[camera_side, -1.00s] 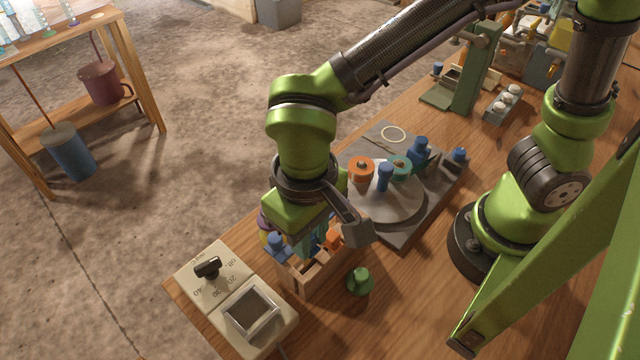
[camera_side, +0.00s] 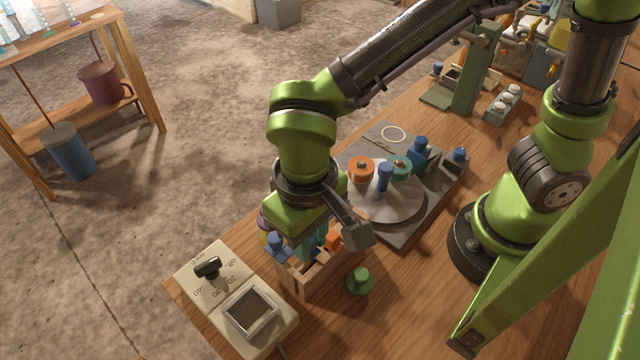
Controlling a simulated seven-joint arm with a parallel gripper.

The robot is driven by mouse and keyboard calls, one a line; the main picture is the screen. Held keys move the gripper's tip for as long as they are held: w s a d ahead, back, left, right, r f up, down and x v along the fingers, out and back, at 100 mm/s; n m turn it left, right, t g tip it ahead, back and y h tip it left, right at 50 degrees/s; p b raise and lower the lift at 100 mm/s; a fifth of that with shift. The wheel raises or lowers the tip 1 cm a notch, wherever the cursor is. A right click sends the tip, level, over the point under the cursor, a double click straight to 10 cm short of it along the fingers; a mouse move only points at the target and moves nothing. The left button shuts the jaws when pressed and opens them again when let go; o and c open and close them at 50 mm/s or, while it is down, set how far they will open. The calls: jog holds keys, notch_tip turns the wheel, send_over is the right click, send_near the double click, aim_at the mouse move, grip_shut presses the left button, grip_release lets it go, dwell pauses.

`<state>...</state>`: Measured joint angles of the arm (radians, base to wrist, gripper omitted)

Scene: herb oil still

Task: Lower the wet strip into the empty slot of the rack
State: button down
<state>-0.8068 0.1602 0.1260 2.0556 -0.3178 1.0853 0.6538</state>
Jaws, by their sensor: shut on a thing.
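My gripper (camera_side: 312,246) points down over the wooden rack (camera_side: 318,278) near the front of the bench. Its fingers are mostly hidden by my own wrist and by things in the rack. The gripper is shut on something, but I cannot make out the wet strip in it. Blue (camera_side: 277,243) and orange (camera_side: 334,238) tops stand in the rack. The empty slot is hidden from this side.
A beige control box (camera_side: 232,298) with a black knob stands left of the rack. A green stopper (camera_side: 359,281) stands right of it. A round grey plate (camera_side: 385,208) with orange, blue and teal pieces is behind. Bare bench lies at the front right.

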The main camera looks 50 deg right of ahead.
jog(key=shift+f, duration=0.1)
jog(key=shift+f, duration=0.85)
jog(key=shift+f, duration=0.1)
jog(key=shift+f, duration=1.2)
jog(key=shift+f, duration=0.4)
jog(key=c, duration=0.9)
grip_release()
jog(key=shift+c, duration=0.5)
jog(key=shift+r, duration=0.1)
